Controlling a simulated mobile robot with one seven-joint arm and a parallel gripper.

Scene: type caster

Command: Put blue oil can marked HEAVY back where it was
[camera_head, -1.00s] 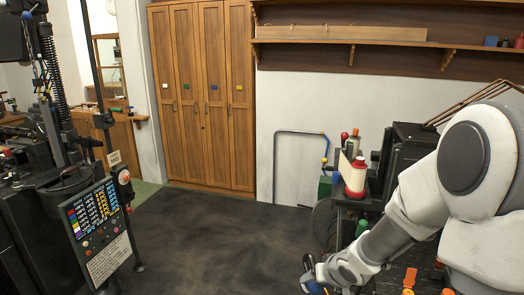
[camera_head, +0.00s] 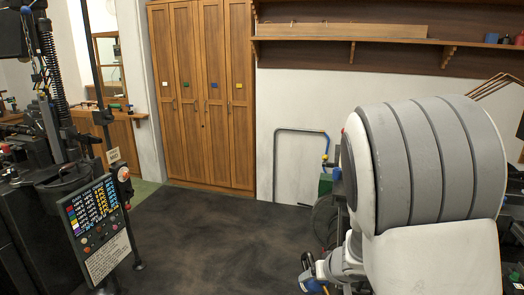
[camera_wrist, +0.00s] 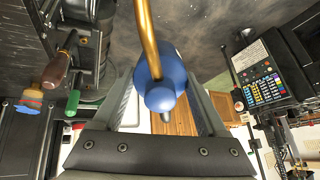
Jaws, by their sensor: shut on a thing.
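The blue oil can (camera_wrist: 160,70) has a long brass spout (camera_wrist: 145,35) and shows between my gripper's fingers (camera_wrist: 165,110) in the wrist view. My gripper is shut on it. In the head view a bit of the blue can (camera_head: 313,286) shows at the bottom edge beside my gripper (camera_head: 306,272), held out over the floor. No HEAVY marking can be read on the can.
A black machine with a lettered panel (camera_head: 98,215) stands at the left. Wooden lockers (camera_head: 205,100) and a wall shelf (camera_head: 375,42) are at the back. The dark floor (camera_head: 215,235) between is clear. My arm hides much of the right side.

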